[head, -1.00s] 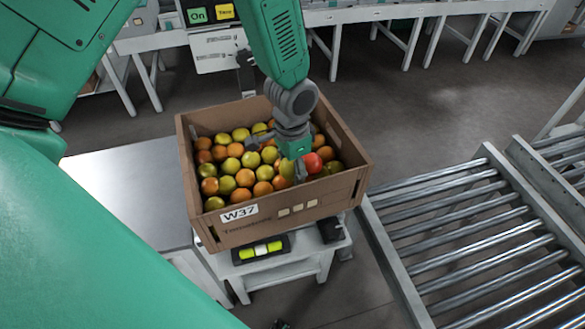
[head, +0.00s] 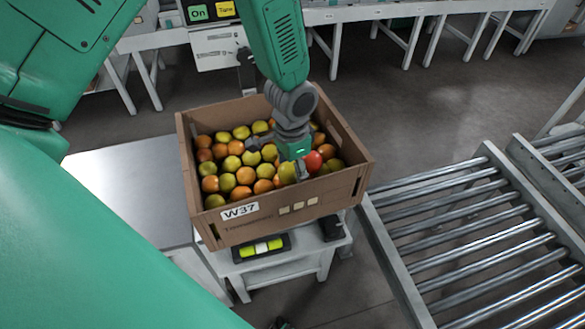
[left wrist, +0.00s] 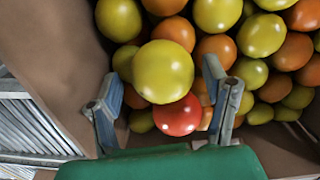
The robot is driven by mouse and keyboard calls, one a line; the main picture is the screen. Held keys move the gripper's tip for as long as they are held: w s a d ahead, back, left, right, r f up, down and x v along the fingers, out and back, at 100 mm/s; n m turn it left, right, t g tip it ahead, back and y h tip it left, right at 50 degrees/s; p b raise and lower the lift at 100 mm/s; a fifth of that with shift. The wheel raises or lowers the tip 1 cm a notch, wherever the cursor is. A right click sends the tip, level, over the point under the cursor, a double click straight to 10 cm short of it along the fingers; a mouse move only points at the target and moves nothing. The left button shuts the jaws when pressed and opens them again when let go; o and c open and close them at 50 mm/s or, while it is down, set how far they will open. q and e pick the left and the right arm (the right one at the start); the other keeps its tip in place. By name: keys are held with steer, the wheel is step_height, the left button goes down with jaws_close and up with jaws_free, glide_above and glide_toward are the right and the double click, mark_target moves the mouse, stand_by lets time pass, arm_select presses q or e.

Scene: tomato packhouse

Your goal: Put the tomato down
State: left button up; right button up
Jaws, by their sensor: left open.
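My left gripper (head: 278,158) is inside the cardboard crate (head: 228,232), pointing down over the tomatoes at its right side. Its two fingers stand apart, and in the left wrist view the open gripper (left wrist: 162,72) has a large yellow-green tomato (left wrist: 165,74) between its fingers. That tomato (head: 287,173) is partly hidden by a finger in the head view. A red tomato (head: 313,161) lies beside the gripper; it also shows in the left wrist view (left wrist: 178,117), close to the gripper's palm. I cannot tell whether either finger touches a tomato. My right gripper is out of view.
Orange and yellow-green tomatoes fill the crate, which is labelled W37 and rests on a white stand (head: 290,270). A bare metal table (head: 130,185) lies to the left. A roller conveyor (head: 470,235) stands to the right. The crate walls surround my gripper.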

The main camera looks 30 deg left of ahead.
mark_target(291, 165)
arm_select(q)
step_height(291, 165, up, 13)
steer(key=p, duration=0.1)
steer(key=shift+p, duration=0.4)
steer(key=shift+a+r, duration=0.1)
steer(key=shift+a, duration=0.05)
